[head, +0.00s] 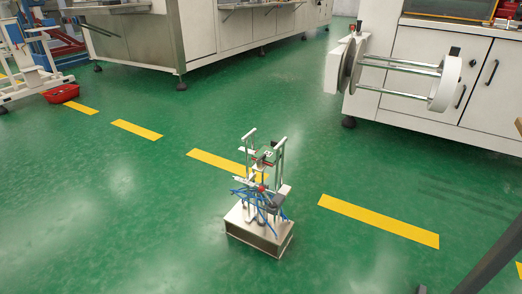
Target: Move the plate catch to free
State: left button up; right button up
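I cannot make out a plate catch in the head view. A small fixture (258,238) stands on the floor near the middle, with a metal box base, upright posts, blue tubing and small red and green parts. Its fine parts are too small to tell apart, so I cannot say whether a catch is on it or how one is set. Neither of my grippers is in view.
A white machine cabinet (440,60) with a roll holder (445,82) jutting out stands at upper right. A long machine (200,35) lines the back. A red bin (62,93) lies at left. Green floor with yellow dashes (378,220) is open around the fixture.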

aim_at(259, 161)
jog(key=i+j+z, duration=0.6)
jog(key=j, duration=0.15)
jog(key=i+j+z, duration=0.15)
jog(key=j+z, duration=0.15)
jog(key=j, duration=0.2)
